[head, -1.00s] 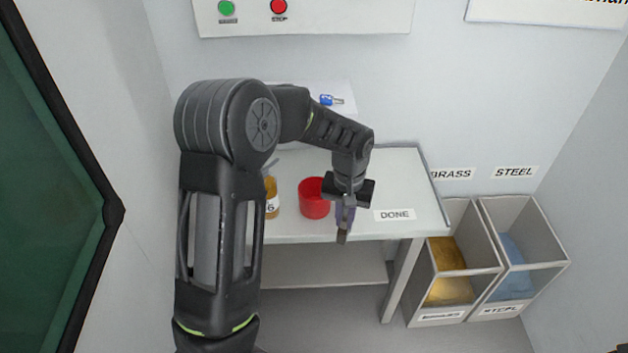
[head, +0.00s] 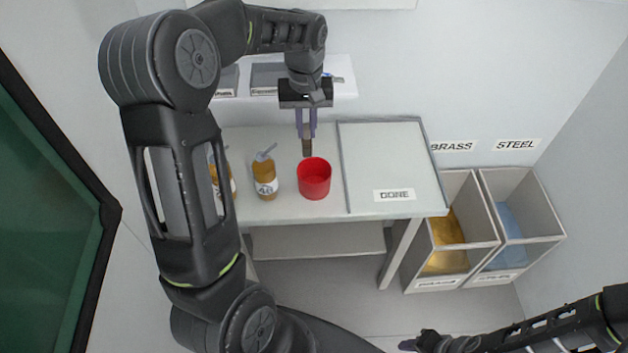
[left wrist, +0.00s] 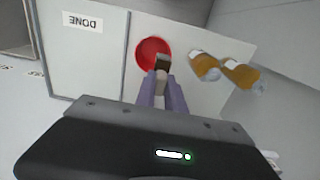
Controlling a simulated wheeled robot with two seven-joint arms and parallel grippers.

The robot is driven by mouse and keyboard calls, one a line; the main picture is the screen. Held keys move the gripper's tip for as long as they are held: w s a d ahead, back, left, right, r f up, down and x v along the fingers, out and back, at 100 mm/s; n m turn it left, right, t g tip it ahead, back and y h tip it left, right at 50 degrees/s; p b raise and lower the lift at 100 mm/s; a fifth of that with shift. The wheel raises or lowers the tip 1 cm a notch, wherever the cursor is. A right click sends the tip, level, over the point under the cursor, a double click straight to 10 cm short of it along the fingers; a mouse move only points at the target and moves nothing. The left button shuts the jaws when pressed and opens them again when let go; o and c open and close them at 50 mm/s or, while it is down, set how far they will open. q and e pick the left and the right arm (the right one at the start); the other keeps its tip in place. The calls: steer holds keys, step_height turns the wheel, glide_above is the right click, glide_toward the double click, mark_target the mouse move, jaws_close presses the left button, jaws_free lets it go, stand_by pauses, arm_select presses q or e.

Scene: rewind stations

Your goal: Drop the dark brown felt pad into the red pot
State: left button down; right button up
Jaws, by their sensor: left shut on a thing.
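The red pot (head: 314,180) stands upright on the table, left of the DONE area. My left gripper (head: 307,138) points down and is shut on the dark brown felt pad (head: 307,148), which sticks out below the fingertips. In the head view the pad shows just above the pot's far rim. In the left wrist view the pad (left wrist: 162,63) overlaps the edge of the pot (left wrist: 150,50), held above the table; its exact height is hard to tell. My right gripper (head: 412,345) shows small and dark at the bottom edge, its fingers partly cut off.
Two amber bottles (head: 264,178) with labels stand left of the pot, one partly behind my left arm. A tray marked DONE (head: 385,150) lies to the right. A shelf (head: 343,88) with grey bins is behind. BRASS and STEEL bins (head: 520,255) stand right of the table.

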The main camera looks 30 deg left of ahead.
mark_target(307, 144)
arm_select(q)
steer(key=shift+f+b, duration=1.6)
steer(key=shift+f, duration=1.25)
steer(key=c, duration=1.3)
jaws_free()
steer(key=shift+c, duration=0.2)
step_height(307, 144, up, 8)
steer(key=shift+f+b, duration=0.1)
steer(key=shift+b, duration=0.55)
